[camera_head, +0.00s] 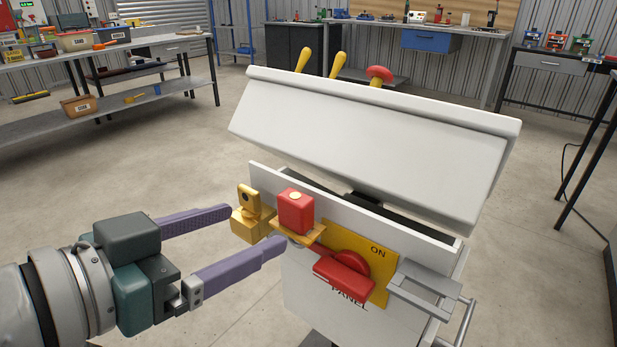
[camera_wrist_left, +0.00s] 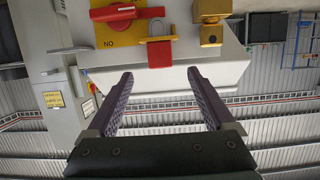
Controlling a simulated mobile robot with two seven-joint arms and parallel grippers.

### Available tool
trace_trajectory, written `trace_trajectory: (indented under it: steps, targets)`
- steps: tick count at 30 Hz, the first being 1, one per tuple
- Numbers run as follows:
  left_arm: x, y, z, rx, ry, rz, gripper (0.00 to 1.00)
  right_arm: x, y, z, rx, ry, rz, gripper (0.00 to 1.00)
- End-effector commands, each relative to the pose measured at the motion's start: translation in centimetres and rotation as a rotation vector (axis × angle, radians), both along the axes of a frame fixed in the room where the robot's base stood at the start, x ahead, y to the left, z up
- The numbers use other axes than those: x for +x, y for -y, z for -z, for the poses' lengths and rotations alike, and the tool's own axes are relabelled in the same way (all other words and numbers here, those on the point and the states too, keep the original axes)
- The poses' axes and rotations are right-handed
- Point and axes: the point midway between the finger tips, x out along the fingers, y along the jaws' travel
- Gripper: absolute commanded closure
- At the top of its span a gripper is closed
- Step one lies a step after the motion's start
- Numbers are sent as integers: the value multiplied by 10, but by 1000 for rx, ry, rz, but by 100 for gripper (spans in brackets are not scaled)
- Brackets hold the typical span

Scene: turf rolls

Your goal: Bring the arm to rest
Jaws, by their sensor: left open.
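My left gripper (camera_head: 256,228) is open and empty, its two purple fingers apart, in front of the left side of the white panel box (camera_head: 300,285). A red padlock (camera_head: 296,213) sits at an orange tab on the box, close to the fingertips but not between them. A brass-coloured block (camera_head: 247,222) is on the box's left edge, just beyond the fingers. A red switch handle (camera_head: 345,277) lies on a yellow plate marked ON. In the left wrist view, the open fingers (camera_wrist_left: 160,74) point at the red padlock (camera_wrist_left: 159,53) with a gap. My right gripper is not in view.
The box has a large tilted white lid (camera_head: 375,145) and a grey bracket (camera_head: 428,288) at its right. Yellow handles and a red knob show behind the lid. Workbenches stand at the left (camera_head: 190,95) and back. The floor left of the box is clear.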

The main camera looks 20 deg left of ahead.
Motion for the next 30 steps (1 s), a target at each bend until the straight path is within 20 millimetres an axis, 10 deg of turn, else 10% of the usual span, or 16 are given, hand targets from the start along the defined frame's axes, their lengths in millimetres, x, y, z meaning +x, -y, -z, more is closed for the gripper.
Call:
trace_trajectory:
  steps: [8,24,30]
  targets:
    - [-6,3,-10,19,-57,-10,13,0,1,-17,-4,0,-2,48]
    - [-170,-20,-112,268,-915,-186,13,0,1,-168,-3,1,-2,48]
    - [-171,-21,-177,275,-925,-185,13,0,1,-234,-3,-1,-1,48]
